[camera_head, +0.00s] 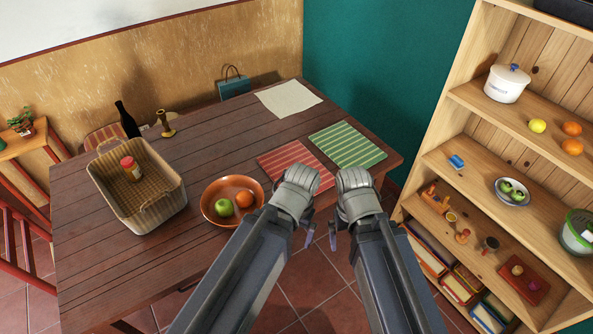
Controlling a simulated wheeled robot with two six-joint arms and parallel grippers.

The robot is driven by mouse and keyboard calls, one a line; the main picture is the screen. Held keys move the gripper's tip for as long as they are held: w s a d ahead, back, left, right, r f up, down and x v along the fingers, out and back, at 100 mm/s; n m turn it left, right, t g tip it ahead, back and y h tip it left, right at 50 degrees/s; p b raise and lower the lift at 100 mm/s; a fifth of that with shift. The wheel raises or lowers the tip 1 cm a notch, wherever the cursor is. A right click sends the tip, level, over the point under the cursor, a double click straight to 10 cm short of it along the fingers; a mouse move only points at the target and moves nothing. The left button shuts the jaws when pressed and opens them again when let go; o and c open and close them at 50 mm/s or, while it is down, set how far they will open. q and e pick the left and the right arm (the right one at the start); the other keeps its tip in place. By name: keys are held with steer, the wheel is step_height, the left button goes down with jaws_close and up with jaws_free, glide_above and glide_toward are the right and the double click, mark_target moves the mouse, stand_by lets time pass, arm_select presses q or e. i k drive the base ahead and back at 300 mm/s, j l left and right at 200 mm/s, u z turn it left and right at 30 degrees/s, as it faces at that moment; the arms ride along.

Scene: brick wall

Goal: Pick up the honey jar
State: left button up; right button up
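A small jar with a red lid (130,167) stands inside a woven basket (163,204) on the left part of the table. It is the only jar I see on the table, and its label is too small to read. My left gripper (302,180) is over the table's front edge, beside the red striped mat and well to the right of the basket. My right gripper (355,180) is just right of it, near the green striped mat. Both grippers are apart from the jar. Their fingers are not clear enough to tell open from shut.
The dark wooden table (100,262) also holds an orange bowl (212,212) with fruit, a dark bottle (127,120), a candle holder (165,124), a red mat (285,158) and a green mat (347,146). A wooden shelf (445,160) with several items stands at right.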

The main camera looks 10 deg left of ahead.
mark_target(131, 168)
steer(key=u, duration=1.55)
